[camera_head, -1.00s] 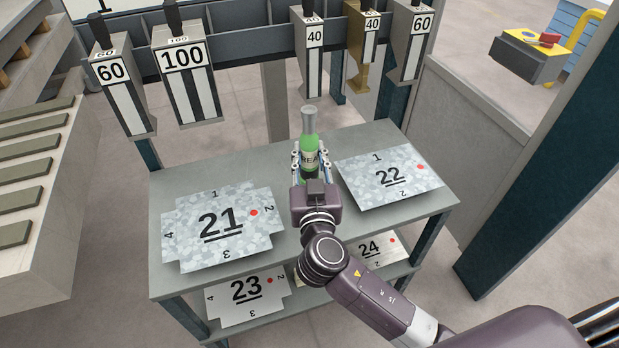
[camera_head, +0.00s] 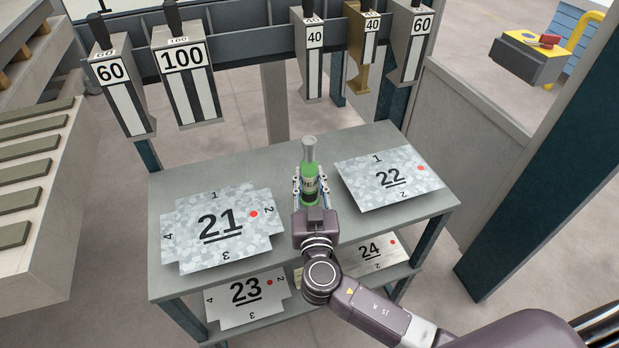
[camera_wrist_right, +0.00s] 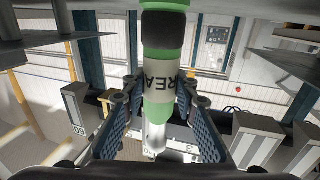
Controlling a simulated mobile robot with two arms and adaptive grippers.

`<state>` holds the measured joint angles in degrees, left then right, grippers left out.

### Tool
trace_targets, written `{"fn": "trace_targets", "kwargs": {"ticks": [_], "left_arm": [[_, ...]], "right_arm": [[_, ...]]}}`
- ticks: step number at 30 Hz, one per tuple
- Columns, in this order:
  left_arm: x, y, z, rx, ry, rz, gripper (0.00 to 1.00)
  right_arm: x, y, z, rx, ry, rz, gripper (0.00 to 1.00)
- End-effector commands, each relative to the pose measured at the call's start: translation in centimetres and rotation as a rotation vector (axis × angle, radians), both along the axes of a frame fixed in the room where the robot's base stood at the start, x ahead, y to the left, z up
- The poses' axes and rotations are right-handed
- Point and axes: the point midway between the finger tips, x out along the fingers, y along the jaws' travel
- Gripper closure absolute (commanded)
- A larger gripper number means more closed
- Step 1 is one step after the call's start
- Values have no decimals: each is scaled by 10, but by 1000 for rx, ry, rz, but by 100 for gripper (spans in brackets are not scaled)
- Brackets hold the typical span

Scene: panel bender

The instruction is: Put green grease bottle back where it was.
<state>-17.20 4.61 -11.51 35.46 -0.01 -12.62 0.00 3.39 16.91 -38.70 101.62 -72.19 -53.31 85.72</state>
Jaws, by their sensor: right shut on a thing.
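The green grease bottle (camera_head: 309,172) has a pale label and a whitish nozzle. It is upright in the head view, over the top shelf between sheets 21 and 22. My right gripper (camera_head: 311,188) is shut on it, with one finger on each side. In the right wrist view the bottle (camera_wrist_right: 172,92) stands between the two fingers of the gripper (camera_wrist_right: 160,115). The bottle's base is hidden behind the gripper in the head view, so I cannot tell whether it touches the shelf. My left gripper is not in view.
The grey shelf unit (camera_head: 275,170) carries sheet 21 (camera_head: 190,225) at left and sheet 22 (camera_head: 360,180) at right. Sheets 23 (camera_head: 225,300) and 24 (camera_head: 385,255) lie on the lower shelf. Numbered tools (camera_head: 186,85) hang above the back. The shelf behind the bottle is clear.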

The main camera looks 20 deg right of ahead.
Motion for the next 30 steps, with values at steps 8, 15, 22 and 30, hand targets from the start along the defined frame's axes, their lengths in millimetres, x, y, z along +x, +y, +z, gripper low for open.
{"fn": "trace_targets", "kwargs": {"ticks": [8,15,22,30], "left_arm": [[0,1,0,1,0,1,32],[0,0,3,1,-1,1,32],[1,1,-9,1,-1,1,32],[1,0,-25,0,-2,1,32]], "right_arm": [[0,0,-1,0,1,0,56],[0,0,2,0,1,0,56],[-34,8,-3,4,4,0,56],[-90,20,-2,3,3,0,56]]}}
